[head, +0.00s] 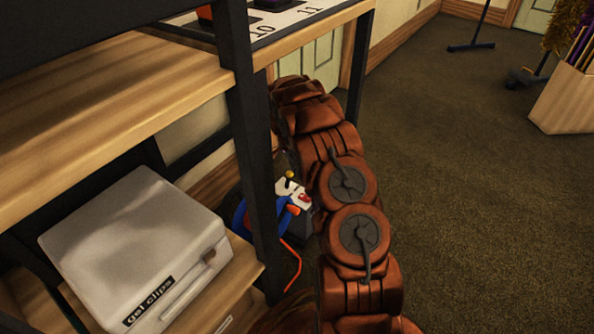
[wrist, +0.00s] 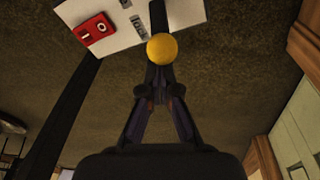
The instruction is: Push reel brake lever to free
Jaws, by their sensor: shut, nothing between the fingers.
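The brake lever has a yellow ball knob (wrist: 162,49) on a dark stem, in the upper middle of the wrist view. My gripper (wrist: 158,78) is shut and empty, its fingertips just below the knob in the picture; whether they touch it I cannot tell. The lever stands by a white panel (wrist: 190,12) with small printed labels, too small to read surely. In the head view the cable reel (head: 240,216), blue with an orange cable, sits low behind the shelf post. Its yellow knob (head: 289,174) shows there too. My gripper is hidden in that view.
A red rocker switch (wrist: 95,29) is on the panel, left of the lever. A black shelf post (head: 254,160) stands close beside the reel. A grey "gel clips" case (head: 130,240) lies on the lower shelf. Open carpet (head: 460,180) lies to the right.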

